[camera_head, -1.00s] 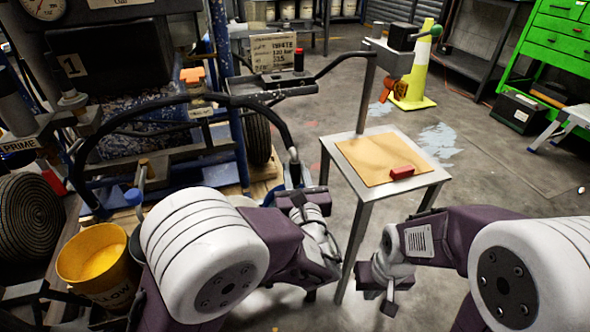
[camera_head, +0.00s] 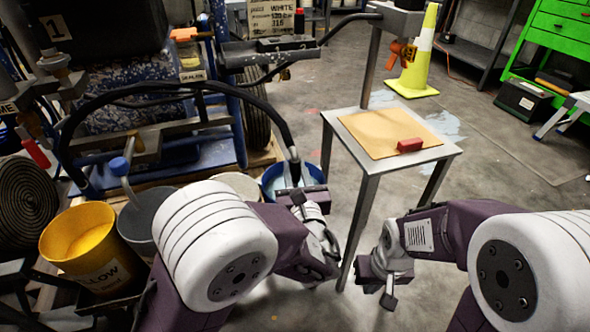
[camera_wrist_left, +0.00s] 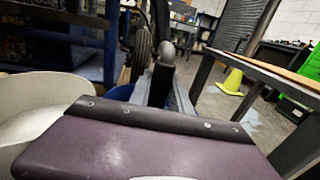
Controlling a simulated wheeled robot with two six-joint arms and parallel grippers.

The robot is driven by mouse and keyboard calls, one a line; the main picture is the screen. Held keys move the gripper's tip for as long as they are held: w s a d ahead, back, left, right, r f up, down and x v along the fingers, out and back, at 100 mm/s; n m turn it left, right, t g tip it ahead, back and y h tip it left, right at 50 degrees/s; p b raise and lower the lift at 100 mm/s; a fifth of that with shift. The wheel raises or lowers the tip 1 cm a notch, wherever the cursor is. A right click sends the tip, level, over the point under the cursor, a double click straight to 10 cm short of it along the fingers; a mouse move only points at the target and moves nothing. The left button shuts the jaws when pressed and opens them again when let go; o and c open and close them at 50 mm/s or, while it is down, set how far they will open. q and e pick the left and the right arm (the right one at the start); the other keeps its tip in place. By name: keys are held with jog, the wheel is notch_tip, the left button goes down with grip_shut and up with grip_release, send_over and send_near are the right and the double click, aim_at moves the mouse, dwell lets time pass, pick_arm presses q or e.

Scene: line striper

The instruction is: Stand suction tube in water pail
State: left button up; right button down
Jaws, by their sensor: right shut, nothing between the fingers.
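The suction tube (camera_head: 294,172) is a grey metal elbow with a dark lower part, at the end of a black hose (camera_head: 210,86) that arches in from the left. My left gripper (camera_head: 299,193) is shut on its dark part, which stands upright in the left wrist view (camera_wrist_left: 160,84). The gripper hides the tube's lower end. The blue water pail (camera_head: 270,180) is on the floor behind the gripper, partly hidden; it also shows in the left wrist view (camera_wrist_left: 122,92), beyond the tube. I cannot tell if the tube is inside the rim. My right gripper (camera_head: 388,290) is shut and empty.
A small metal table (camera_head: 440,152) with a tan board and a red block stands right of the pail. A yellow pail (camera_head: 70,262), a grey pail (camera_head: 140,215) and a whitish pail (camera_wrist_left: 25,95) are at the left. The striper cart (camera_head: 235,130) stands behind.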

pick_arm(q)
jog(key=o, duration=0.5)
jog(key=shift+s, duration=0.1)
jog(key=s+p, duration=0.1)
jog(key=s, duration=0.2)
jog(key=s+d+p, duration=0.1)
jog(key=s+p, duration=0.1)
jog(key=s, duration=0.1)
jog(key=s+p, duration=0.1)
jog(key=s, duration=0.1)
jog(key=shift+s+d+p, duration=0.2)
jog(key=shift+s+p, duration=0.1)
jog(key=shift+s, duration=0.1)
